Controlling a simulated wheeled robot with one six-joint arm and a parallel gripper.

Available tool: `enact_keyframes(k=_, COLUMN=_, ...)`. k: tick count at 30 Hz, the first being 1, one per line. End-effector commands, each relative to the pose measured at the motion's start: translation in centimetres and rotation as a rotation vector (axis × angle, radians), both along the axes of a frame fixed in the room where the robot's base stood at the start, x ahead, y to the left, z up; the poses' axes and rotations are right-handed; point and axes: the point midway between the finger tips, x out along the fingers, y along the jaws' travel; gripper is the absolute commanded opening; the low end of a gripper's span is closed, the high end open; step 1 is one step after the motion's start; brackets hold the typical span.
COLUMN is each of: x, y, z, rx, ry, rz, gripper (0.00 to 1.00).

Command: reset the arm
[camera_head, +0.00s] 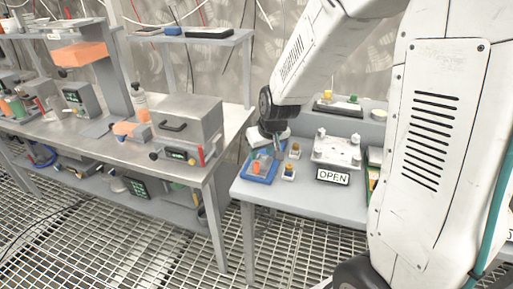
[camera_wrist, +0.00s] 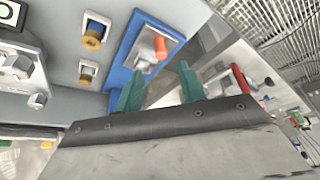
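My arm (camera_head: 318,50) reaches down from the upper right in the head view, in front of the right-hand table. I cannot tell the exact gap between fingertips and tray.
Beside the tray are two small holders with amber knobs (camera_head: 289,171), a metal fixture (camera_head: 338,151) and an OPEN sign (camera_head: 332,177). A grey box (camera_head: 188,122) stands on the left table (camera_head: 95,145). The grated floor (camera_head: 120,240) in front is clear.

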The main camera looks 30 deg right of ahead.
Motion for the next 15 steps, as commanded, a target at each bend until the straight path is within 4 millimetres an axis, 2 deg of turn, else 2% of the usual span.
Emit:
enact_keyframes(k=8, x=-0.5, y=0.1, z=-0.2, rx=0.010, ry=0.027, rz=-0.009, gripper=0.39)
enact_keyframes(k=10, x=-1.6, y=0.3, z=-0.7, rx=0.020, ry=0.078, rz=-0.014, gripper=0.39)
enact_keyframes(k=12, x=-3.5, y=0.6, z=-1.1, rx=0.034, ry=0.155, rz=-0.021, gripper=0.39)
enact_keyframes(k=15, x=-7.0, y=1.1, z=0.3, rx=0.048, ry=0.256, rz=-0.028, gripper=0.39)
